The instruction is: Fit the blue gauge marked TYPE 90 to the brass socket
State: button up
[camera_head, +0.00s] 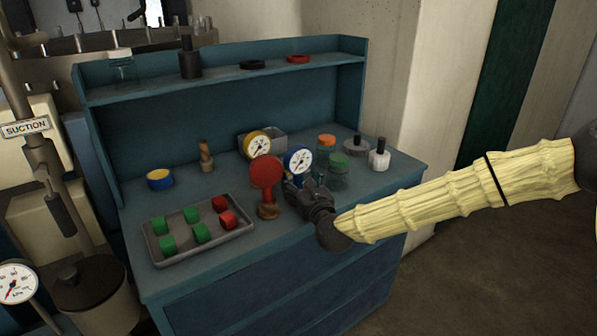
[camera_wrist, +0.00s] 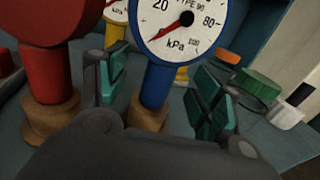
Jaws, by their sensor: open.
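The blue gauge (camera_head: 299,160) stands upright on the blue bench, its white dial facing out. In the wrist view the blue gauge (camera_wrist: 157,85) shows TYPE 90 and kPa on its dial and sits in a round tan base (camera_wrist: 147,114). My gripper (camera_wrist: 160,92) is open, with one green-padded finger on each side of the blue stem and gaps visible beside it. In the head view my gripper (camera_head: 305,192) is low at the gauge, partly hiding its stem. I cannot pick out the brass socket with certainty.
A red gauge (camera_head: 266,172) stands close left, a yellow gauge (camera_head: 257,145) behind. A tray (camera_head: 157,245) of green and red pieces lies front left. Jars and a white bottle (camera_head: 379,157) stand right. A pipe with a SUCTION sign (camera_head: 26,128) rises at far left.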

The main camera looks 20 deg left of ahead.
jog(key=shift+w+a, duration=0.35)
jog(key=shift+w, duration=0.1)
jog(key=shift+c, duration=0.2)
jog(key=c, duration=1.4)
jog(key=shift+r, duration=0.1)
grip_shut()
